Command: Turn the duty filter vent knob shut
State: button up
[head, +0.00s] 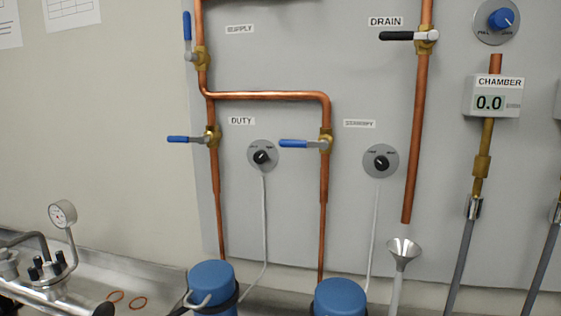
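The duty vent knob (261,157) is a small black knob on a round grey plate, just below and right of the DUTY label (242,121). A thin white tube runs from its plate down toward the left blue filter housing (212,272). The knob's pointer looks tilted, but the plate's markings are too small to read. A like black knob (381,162) sits to the right, below the STANDBY label (359,124), above the right blue filter housing (340,295). My gripper is not in view.
Two blue-handled valves, the left one (187,139) and the right one (302,143), flank the duty knob on copper pipes. A drain valve (410,36), funnel (404,249) and chamber gauge (490,102) are at right. A pressure gauge (62,213) stands at lower left.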

aim_at(261, 156)
jog(key=z, duration=2.5)
jog(key=k, duration=0.95)
jog(key=u, duration=2.15)
jog(key=i, duration=1)
